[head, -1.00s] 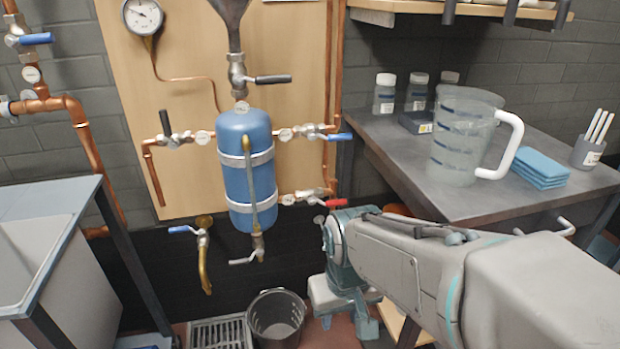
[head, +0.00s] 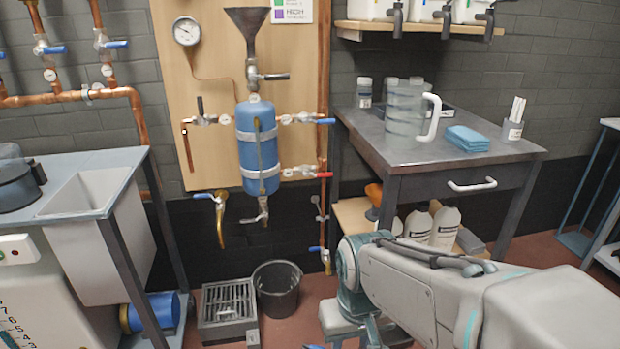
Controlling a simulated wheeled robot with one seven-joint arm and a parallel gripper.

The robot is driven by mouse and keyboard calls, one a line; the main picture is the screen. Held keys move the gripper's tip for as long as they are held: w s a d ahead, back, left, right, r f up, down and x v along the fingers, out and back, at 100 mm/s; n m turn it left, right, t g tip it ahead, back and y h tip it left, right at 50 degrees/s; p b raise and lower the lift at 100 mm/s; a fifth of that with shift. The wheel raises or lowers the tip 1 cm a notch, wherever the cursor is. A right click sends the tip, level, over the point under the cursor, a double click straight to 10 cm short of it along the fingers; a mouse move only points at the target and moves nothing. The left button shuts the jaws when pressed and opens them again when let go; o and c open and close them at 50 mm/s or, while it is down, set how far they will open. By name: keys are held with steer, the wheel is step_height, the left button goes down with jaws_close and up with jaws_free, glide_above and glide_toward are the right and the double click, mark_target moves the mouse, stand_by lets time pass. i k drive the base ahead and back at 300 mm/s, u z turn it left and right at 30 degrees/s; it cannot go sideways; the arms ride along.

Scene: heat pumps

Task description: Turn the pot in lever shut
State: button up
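The blue pot (head: 250,165) is an upright tank strapped to the wooden board, with levers around it. A black lever (head: 275,77) on the valve under the funnel points right, roughly level. A black lever (head: 200,105) on the left pipe stands upright. A blue lever (head: 325,121) on the upper right pipe and a red lever (head: 323,174) on the lower right pipe lie along their pipes. A grey lever (head: 249,220) is at the bottom outlet. The tags are too small to read, so I cannot tell which is pot in. My gripper is out of view, away from these levers.
A grey table (head: 400,150) with a jug (head: 405,110) stands right of the board. A bucket (head: 278,288) and a floor drain (head: 228,303) are below the pot. A sink (head: 95,195) is at left. My arm fills the lower right.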

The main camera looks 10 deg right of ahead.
mark_target(306, 173)
steer(key=u, duration=0.85)
steer(key=i, duration=0.8)
steer(key=z, duration=2.1)
steer(key=i, duration=0.5)
